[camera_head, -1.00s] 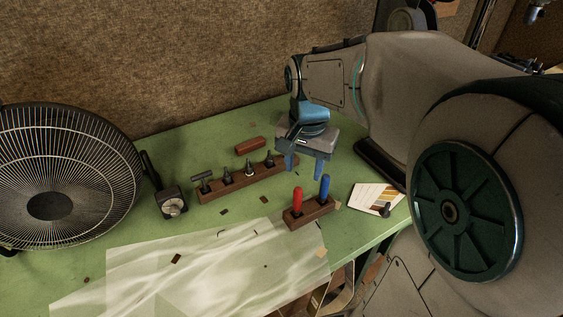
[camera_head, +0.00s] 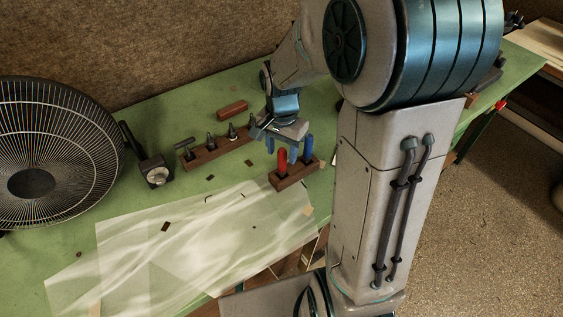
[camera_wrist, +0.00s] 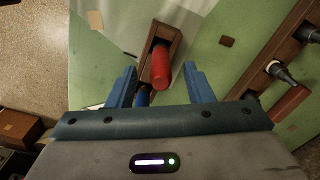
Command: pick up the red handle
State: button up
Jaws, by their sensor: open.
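The red handle (camera_head: 282,161) stands upright in a small wooden block (camera_head: 296,178) on the green bench, beside a blue handle (camera_head: 307,149). My gripper (camera_head: 279,146) is open and empty, just above and behind the red handle in the head view. In the wrist view the red handle (camera_wrist: 161,68) shows between the two blue fingers (camera_wrist: 163,85), with gaps on both sides. The blue handle (camera_wrist: 143,96) is beyond the left finger's inner side, partly hidden by the gripper body. I cannot tell how far the fingertips are above the red handle.
A wooden rack (camera_head: 218,148) with several dark tools stands left of my gripper, with a red-brown block (camera_head: 233,108) behind it. A fan (camera_head: 45,150) and a small dial box (camera_head: 156,172) stand at left. A pale sheet (camera_head: 190,245) covers the front of the bench.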

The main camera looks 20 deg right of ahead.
aim_at(282, 159)
jog(key=shift+w+d+f+p, duration=0.1)
jog(key=shift+f+p, duration=0.2)
jog(key=shift+f, duration=1.8)
grip_shut()
jog(key=shift+r, duration=0.15)
